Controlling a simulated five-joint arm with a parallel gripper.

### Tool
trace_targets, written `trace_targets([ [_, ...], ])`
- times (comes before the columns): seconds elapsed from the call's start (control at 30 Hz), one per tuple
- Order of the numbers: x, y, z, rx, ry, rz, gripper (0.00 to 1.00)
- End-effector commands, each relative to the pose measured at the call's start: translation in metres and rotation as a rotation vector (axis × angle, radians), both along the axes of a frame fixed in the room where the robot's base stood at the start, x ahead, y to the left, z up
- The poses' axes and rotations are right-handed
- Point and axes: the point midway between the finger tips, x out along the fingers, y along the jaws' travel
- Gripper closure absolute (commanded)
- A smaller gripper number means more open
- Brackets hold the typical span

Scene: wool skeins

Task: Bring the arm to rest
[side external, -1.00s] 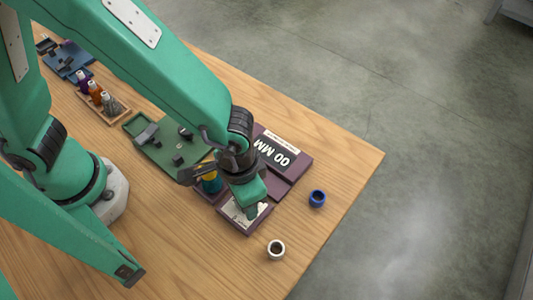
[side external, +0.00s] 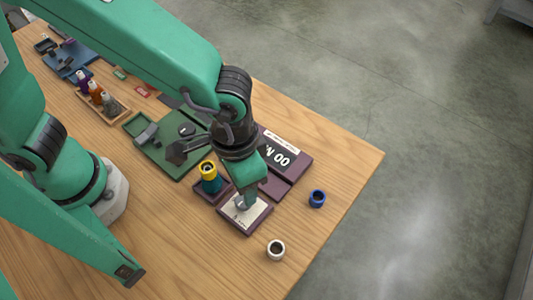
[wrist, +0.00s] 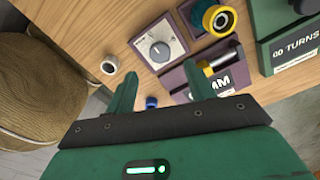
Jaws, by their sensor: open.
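My gripper (side external: 249,195) hangs over the purple device (side external: 288,165) on the wooden table, near its dial panel (side external: 245,214). In the wrist view my gripper (wrist: 182,62) shows two green fingers well apart with nothing held between them. The dial panel (wrist: 160,48) shows beyond the fingers. A yellow and teal spool (side external: 210,178) stands upright in the purple tray beside the gripper, apart from it. It also shows in the wrist view (wrist: 219,18). My gripper hides part of the device's "00 MM" display.
A blue ring (side external: 317,198) and a white ring (side external: 276,250) lie loose on the table's right part. A green device (side external: 168,160) and a rack of bottles (side external: 103,104) stand to the left. A woven round seat or basket (wrist: 45,85) is beyond the table edge.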

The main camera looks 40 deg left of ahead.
Motion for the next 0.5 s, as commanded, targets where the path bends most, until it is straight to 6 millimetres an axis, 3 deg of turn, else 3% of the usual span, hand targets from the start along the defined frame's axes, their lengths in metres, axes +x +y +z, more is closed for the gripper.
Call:
trace_targets([
  [0.17, 0.0001, 0.0, 0.0106, 0.0, -0.001, 0.0, 0.46],
  [0.5, 0.0, 0.0003, 0.0116, 0.0, 0.0, 0.0, 0.46],
])
